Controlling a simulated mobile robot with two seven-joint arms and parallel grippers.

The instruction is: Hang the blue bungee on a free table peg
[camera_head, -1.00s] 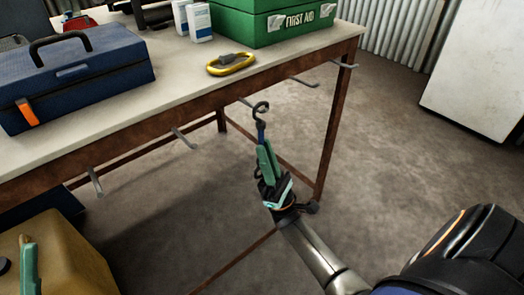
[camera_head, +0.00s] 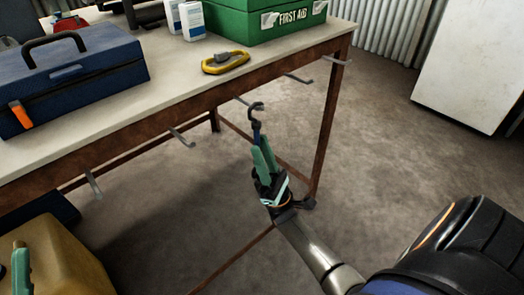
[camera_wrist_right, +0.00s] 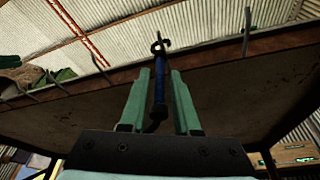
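My right gripper (camera_head: 264,165) is upright below the table's front edge, shut on the blue bungee (camera_head: 257,132). The bungee's dark hook (camera_head: 256,111) points up, close to a grey peg (camera_head: 241,100); I cannot tell whether they touch. In the right wrist view the bungee (camera_wrist_right: 158,85) stands between the two teal fingers (camera_wrist_right: 158,95), its hook at the top. Other grey pegs (camera_head: 181,137) on the table edge look empty. A teal piece (camera_head: 20,268) at lower left may be a left gripper finger; its state is unclear.
On the table (camera_head: 110,125) stand a blue toolbox (camera_head: 75,75), a yellow carabiner (camera_head: 225,63) and a green first-aid box (camera_head: 262,20). A yellow container (camera_head: 65,255) stands at lower left. A table leg (camera_head: 328,130) is right of my gripper.

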